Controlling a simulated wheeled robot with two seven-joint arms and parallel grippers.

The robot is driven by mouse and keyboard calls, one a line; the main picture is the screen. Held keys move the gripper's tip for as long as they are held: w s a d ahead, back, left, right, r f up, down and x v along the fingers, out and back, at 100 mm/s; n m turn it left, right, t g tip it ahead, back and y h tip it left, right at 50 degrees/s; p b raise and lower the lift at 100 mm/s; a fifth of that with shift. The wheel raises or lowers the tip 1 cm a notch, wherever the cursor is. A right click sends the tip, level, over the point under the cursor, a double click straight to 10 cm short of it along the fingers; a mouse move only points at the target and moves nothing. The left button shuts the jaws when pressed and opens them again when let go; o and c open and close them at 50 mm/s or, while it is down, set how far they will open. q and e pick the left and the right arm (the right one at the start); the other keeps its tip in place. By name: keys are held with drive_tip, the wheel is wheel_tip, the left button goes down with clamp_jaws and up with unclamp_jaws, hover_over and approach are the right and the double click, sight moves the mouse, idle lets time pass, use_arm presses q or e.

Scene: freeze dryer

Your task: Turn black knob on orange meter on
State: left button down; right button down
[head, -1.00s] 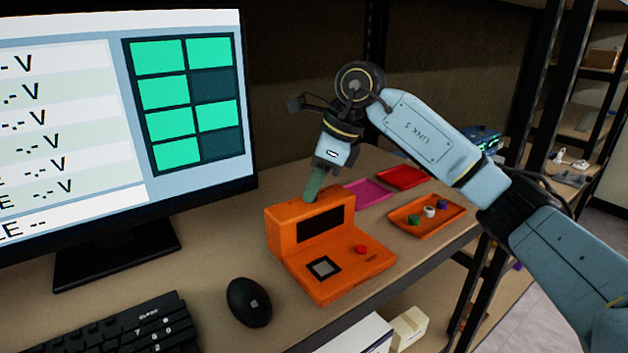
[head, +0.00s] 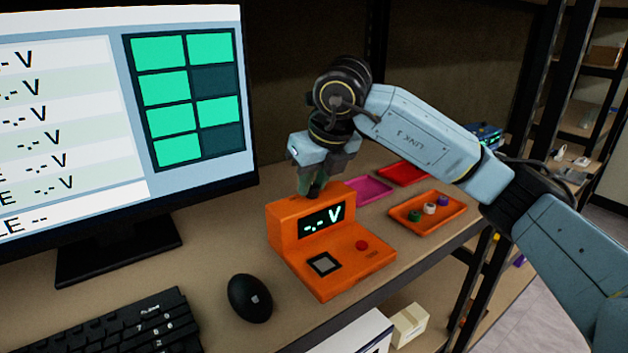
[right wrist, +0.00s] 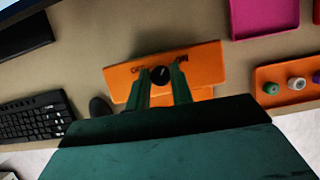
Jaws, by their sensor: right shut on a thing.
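The orange meter (head: 350,250) stands on the shelf top right of the monitor. Its display (head: 321,220) is lit and reads "-.- V". In the head view the right gripper (head: 312,190) partly hides the knob. My left gripper is in neither view.
An orange tray (head: 440,222) with green, white and purple pieces lies right of the meter. Pink (head: 370,190) and red (head: 404,173) trays lie behind. A mouse (head: 250,298), keyboard (head: 133,330) and monitor (head: 195,190) are on the left.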

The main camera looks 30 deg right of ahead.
drive_tip(key=shift+m+h, duration=0.3)
drive_tip(key=shift+m, duration=0.3)
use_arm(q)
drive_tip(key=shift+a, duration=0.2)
use_arm(e)
drive_tip(key=c, duration=1.2)
unclamp_jaws()
drive_tip(key=shift+c, duration=0.2)
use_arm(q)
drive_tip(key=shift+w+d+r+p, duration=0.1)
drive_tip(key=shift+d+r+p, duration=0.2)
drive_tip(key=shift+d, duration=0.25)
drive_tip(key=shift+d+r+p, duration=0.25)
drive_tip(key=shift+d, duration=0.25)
use_arm(e)
drive_tip(key=v, duration=1.3)
drive_tip(key=shift+r, duration=0.15)
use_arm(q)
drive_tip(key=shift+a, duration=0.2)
